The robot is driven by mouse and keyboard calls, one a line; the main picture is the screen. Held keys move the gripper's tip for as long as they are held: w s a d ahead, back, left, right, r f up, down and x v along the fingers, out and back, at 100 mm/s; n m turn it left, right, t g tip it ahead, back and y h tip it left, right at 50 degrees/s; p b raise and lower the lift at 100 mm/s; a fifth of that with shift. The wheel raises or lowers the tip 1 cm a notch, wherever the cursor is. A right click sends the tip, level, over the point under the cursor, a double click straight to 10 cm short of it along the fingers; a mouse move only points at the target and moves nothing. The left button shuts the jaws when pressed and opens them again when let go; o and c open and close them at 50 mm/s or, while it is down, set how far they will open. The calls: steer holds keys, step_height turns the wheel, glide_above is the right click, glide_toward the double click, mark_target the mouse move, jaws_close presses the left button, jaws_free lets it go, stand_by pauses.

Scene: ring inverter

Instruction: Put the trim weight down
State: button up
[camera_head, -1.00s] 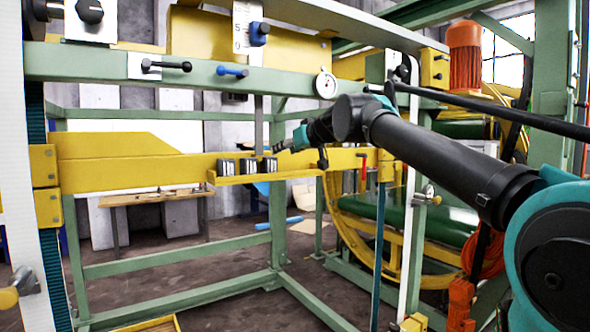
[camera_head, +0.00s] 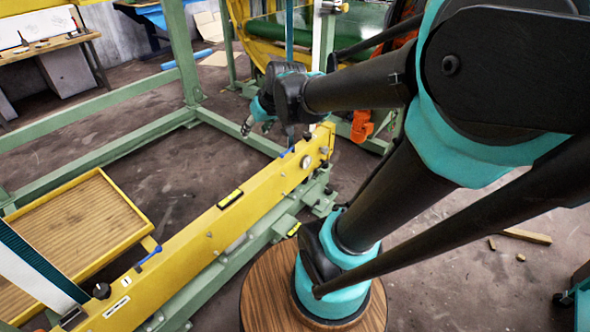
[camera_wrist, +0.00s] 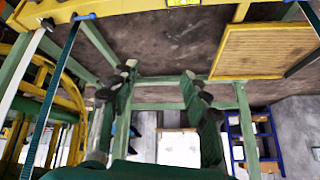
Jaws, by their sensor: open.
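My gripper (camera_head: 252,122) shows in the head view beyond the far end of the yellow lower beam (camera_head: 226,208), small and partly covered by my wrist. In the wrist view my gripper (camera_wrist: 158,76) has its two fingers well apart. Nothing is held between them. I cannot make out a trim weight in either view now; the shelf with dark blocks seen earlier is outside the head view.
A yellow-rimmed wooden tray (camera_head: 92,181) lies at left, also in the wrist view (camera_wrist: 222,48). Green frame bars (camera_head: 105,106) cross the floor. A workbench (camera_head: 46,48) stands at back left. Small wood pieces (camera_head: 526,236) lie on the floor at right.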

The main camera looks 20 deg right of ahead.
steer(key=s+d+f+m+g+h, duration=0.1)
steer(key=s+d+f, duration=0.2)
steer(key=s+f, duration=0.3)
steer(key=s+d+f+m+g+h, duration=0.1)
steer(key=s+d+f, duration=0.3)
steer(key=s+f, duration=0.3)
steer(key=shift+s+d+f+m+h, duration=0.2)
steer(key=shift+s+d+m+h, duration=0.1)
steer(key=shift+s+m+h, duration=0.15)
steer(key=shift+w, duration=0.1)
